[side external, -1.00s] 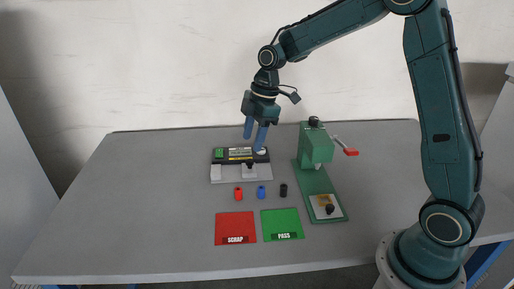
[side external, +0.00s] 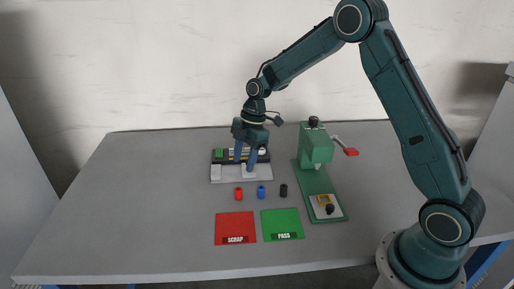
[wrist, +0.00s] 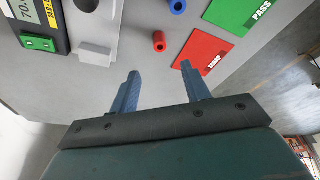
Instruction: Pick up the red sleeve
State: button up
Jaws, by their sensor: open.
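The red sleeve (side external: 238,193) stands on the grey table in front of the gauge device, at the left end of a row with a blue sleeve (side external: 261,192) and a black sleeve (side external: 283,190). In the wrist view the red sleeve (wrist: 159,42) appears ahead of my fingers, between their lines and apart from them. My gripper (side external: 244,167) points down over the front of the gauge device, behind the red sleeve. In the wrist view my gripper (wrist: 158,85) has its two blue fingers spread with nothing between them.
The gauge device (side external: 216,171) lies behind the sleeves. A red SCRAP mat (side external: 235,222) and a green PASS mat (side external: 282,219) lie in front. A green press (side external: 316,150) with a red-tipped lever stands to the right. The table's left side is clear.

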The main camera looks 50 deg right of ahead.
aim_at(238, 189)
jog(key=shift+x, duration=3)
jog(key=shift+f, duration=0.1)
jog(key=shift+x, duration=2.5)
jog(key=shift+d, duration=0.15)
jog(key=shift+s, duration=0.1)
grip_shut()
